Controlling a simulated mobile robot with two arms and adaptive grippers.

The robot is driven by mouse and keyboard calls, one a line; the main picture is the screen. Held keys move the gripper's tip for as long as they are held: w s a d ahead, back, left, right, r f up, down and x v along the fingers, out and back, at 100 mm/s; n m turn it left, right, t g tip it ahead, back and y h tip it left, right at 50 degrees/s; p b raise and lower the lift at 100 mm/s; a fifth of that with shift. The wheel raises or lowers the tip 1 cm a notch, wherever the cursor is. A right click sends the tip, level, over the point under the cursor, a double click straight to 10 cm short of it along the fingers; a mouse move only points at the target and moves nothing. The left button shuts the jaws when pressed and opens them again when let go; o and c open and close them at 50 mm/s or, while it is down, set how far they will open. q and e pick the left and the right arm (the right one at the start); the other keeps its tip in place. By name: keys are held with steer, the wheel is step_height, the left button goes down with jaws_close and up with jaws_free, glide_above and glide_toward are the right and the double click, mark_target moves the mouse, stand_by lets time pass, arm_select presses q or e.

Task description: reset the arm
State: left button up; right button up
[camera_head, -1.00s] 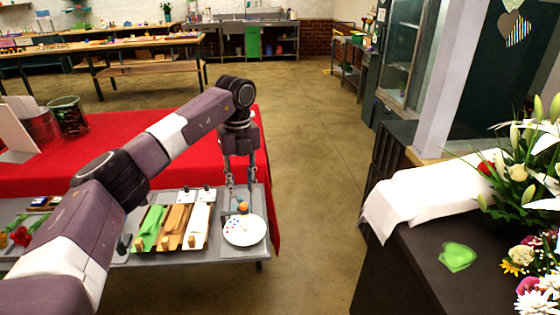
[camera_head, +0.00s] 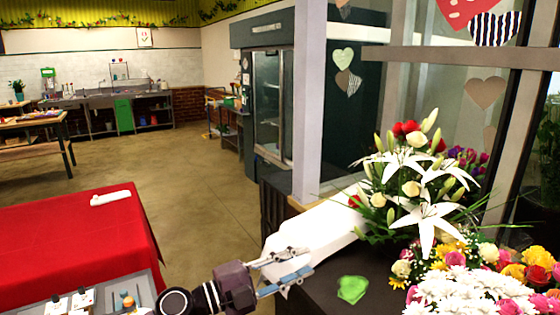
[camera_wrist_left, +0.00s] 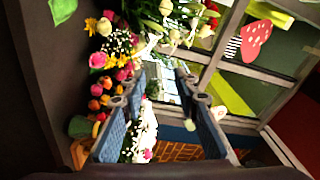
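My left gripper (camera_head: 306,261) reaches in low in the head view, in front of the white cloth at the near edge of the dark counter. Its two fingers stand apart with nothing held between them. In the left wrist view, the fingers (camera_wrist_left: 162,110) are spread, with flowers and window panes beyond them. I cannot tell whether the fingers touch the cloth. My right gripper is not in view.
A white cloth (camera_head: 318,236), a green leaf-like piece (camera_head: 352,289) and a lily bouquet (camera_head: 425,215) are on the dark counter (camera_head: 392,274). Bright flowers (camera_head: 470,290) crowd the right. A red-covered table (camera_head: 70,240) stands left, with open floor (camera_head: 200,200) between.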

arm_select(q)
steer(key=w+a+n+t+y, duration=0.1)
steer(key=a+n+t+y, duration=1)
steer(key=n, duration=0.5)
steer(key=s+a+f+n+g+y, duration=0.3)
steer(key=a+f+n, duration=0.15)
steer(key=f, duration=0.25)
steer(key=s+a+f+n+g+y, duration=0.2)
steer(key=s+a+f+n+y, duration=0.15)
steer(key=a+f, duration=0.3)
steer(key=s+a+f+n+g, duration=0.1)
steer(key=s+f+g, duration=0.6)
steer(key=s, duration=0.7)
steer(key=s+a+f+g, duration=0.1)
steer(key=s+f+g, duration=0.3)
steer(key=s+f, duration=0.75)
steer(key=s+f+g, duration=0.1)
steer(key=s+f, duration=0.1)
steer(key=f, duration=1)
steer(key=s+f, duration=0.3)
steer(key=f, duration=0.8)
steer(key=s+a+f+g, duration=0.1)
steer(key=s+a+f, duration=0.2)
steer(key=s+f, duration=1.3)
steer(key=shift+s+a+f+g+h, duration=0.15)
steer(key=shift+s+f+g+h, duration=0.05)
steer(key=shift+s+g+h, duration=0.15)
